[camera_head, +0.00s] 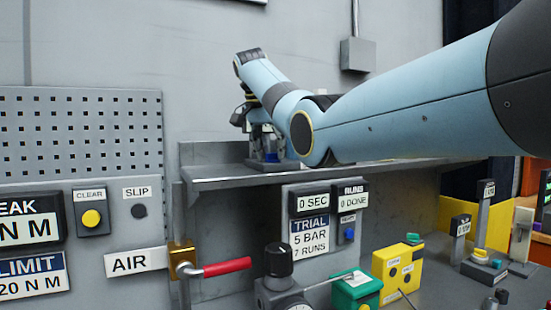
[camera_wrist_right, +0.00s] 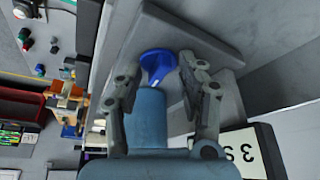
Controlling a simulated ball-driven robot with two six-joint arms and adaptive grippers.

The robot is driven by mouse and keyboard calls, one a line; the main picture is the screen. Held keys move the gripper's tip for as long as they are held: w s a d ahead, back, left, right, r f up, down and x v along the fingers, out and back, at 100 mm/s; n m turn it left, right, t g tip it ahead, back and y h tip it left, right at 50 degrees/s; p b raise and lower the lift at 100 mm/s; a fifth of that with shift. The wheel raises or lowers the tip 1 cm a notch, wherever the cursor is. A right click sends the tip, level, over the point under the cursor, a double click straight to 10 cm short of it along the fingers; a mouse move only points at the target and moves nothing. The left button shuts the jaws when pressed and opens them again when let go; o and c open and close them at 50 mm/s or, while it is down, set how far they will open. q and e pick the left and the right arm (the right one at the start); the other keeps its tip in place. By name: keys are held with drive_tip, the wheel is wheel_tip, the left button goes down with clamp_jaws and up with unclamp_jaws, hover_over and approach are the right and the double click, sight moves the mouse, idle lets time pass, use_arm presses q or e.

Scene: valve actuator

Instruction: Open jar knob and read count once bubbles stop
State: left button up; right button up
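A blue knob (camera_wrist_right: 158,62) with a white mark shows between the fingertips of my right gripper (camera_wrist_right: 160,70) in the wrist view. The fingers stand apart, one on each side of it; whether they press on it I cannot tell. In the head view my right gripper (camera_head: 267,148) points down at the shelf, and a bit of the blue knob (camera_head: 270,157) shows under it. No jar or bubbles are clear to see. The count display (camera_head: 353,200) reads 0 DONE, and the timer display (camera_head: 313,202) reads 0 SEC. My left gripper is not in view.
A grey shelf (camera_head: 330,172) lies under my right gripper, against the wall. Below are a trial sign (camera_head: 312,238), a red-handled valve (camera_head: 227,267) by the AIR label, a yellow box (camera_head: 398,266) and a green box (camera_head: 355,290). A pegboard (camera_head: 80,130) stands left.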

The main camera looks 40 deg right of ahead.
drive_tip(key=shift+a+r, duration=0.1)
drive_tip(key=shift+s, duration=0.1)
clamp_jaws()
idle(1.3)
unclamp_jaws()
wheel_tip(320, 180, up, 10)
idle(0.5)
